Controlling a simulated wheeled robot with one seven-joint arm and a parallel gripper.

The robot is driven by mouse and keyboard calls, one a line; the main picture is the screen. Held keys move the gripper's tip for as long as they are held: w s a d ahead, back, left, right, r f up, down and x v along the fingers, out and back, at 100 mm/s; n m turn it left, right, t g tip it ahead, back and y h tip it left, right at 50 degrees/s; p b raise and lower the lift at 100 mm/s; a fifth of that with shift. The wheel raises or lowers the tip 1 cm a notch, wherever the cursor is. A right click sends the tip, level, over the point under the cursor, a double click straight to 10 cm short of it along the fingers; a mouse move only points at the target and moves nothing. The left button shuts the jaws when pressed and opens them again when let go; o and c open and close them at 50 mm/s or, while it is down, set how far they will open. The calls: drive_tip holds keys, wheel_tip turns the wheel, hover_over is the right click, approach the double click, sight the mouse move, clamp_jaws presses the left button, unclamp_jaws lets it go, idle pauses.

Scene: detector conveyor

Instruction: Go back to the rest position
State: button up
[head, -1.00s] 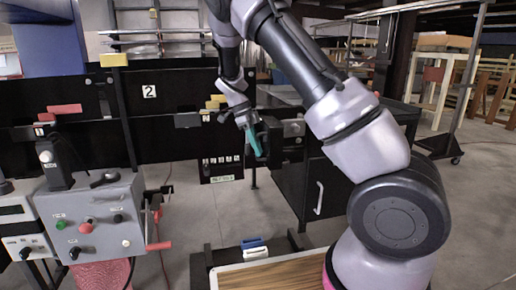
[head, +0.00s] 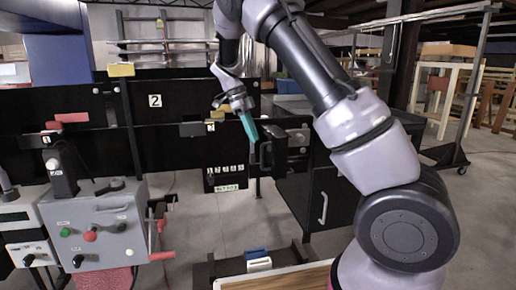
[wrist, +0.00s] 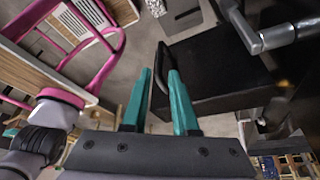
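My gripper (head: 250,130) has teal fingers and hangs in front of the black panel in the head view, pointing down and right. In the wrist view its two fingertips (wrist: 161,72) are apart, so it is open, and I see nothing clamped between them. A black box with a handle (head: 266,154) is just below and right of the fingertips in the head view. In the wrist view the black box (wrist: 205,75) lies beyond the fingers, its dark handle showing behind the gap. My arm is still raised and bent, reaching out over the work area.
A grey control box (head: 98,225) with knobs and a red-handled crank stands at the left. A black cabinet (head: 325,190) is at the right of the gripper. A wooden-topped tray (head: 285,280) is low in front. Pink tubing (wrist: 100,40) shows in the wrist view.

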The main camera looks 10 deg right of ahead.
drive_tip(key=shift+v, duration=1.05)
drive_tip(key=s+d+r+n+t+y, duration=0.2)
drive_tip(key=s+d+r+n+y, duration=0.1)
drive_tip(key=s+d+r+n, duration=0.25)
drive_tip(key=s+d+r+n+t+y, duration=0.2)
drive_tip(key=s+d+r+n+y, duration=0.1)
drive_tip(key=s+r+n, duration=0.4)
drive_tip(key=s+d+r+n+t, duration=0.1)
drive_tip(key=s+n+t, duration=0.4)
drive_tip(key=s, duration=1)
drive_tip(key=shift+s+d+r+n+t, duration=0.15)
drive_tip(key=shift+r+n+t, duration=0.25)
drive_tip(key=shift+n, duration=0.85)
